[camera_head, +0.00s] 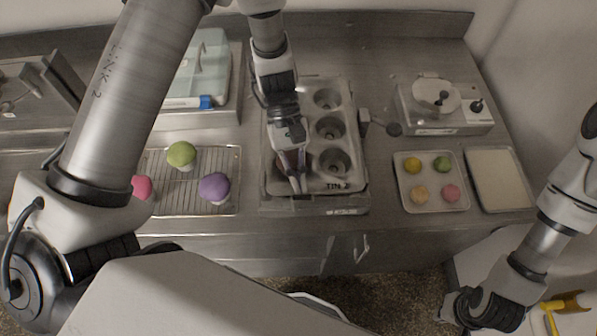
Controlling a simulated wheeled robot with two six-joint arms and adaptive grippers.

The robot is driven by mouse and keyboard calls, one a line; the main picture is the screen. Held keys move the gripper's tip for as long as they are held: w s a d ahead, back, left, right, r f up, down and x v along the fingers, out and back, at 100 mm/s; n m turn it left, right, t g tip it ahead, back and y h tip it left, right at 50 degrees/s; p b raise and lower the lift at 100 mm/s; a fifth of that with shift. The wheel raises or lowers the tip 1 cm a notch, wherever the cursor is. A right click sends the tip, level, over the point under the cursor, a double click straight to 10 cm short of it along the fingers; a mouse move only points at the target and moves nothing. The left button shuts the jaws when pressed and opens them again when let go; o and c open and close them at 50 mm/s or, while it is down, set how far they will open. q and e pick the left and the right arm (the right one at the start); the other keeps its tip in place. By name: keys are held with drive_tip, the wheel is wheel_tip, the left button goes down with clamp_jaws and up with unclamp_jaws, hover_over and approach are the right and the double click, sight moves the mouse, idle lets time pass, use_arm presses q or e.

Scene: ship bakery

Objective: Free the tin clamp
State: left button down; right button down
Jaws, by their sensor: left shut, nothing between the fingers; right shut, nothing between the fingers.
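The muffin tin (345,183), marked "TIN 2", sits in a metal holder (347,208) on the steel counter. Cups show in its right column; my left arm and gripper hide much of its left side. At the tin's right edge is a small grey block (363,116), and beside it a rod with a dark knob (393,129); this looks like the clamp. My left gripper (297,184) points down over the tin's front left part, shut and empty, left of the clamp. I cannot tell if its tips touch the tin.
Left of the tin, a wire rack (201,207) holds green, purple and pink-topped muffins. Right are a white device (445,121) with a round dish, a tray (431,201) with several coloured rounds, and a pale flat tray (500,180).

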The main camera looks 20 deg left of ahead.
use_arm(q)
drive_tip(key=shift+s, duration=0.3)
use_arm(e)
drive_tip(key=shift+s, duration=0.1)
use_arm(q)
drive_tip(key=v, duration=1.2)
drive_tip(key=shift+w+a, duration=0.1)
drive_tip(key=shift+w, duration=0.2)
use_arm(e)
drive_tip(key=shift+s, duration=0.2)
drive_tip(key=shift+w, duration=0.1)
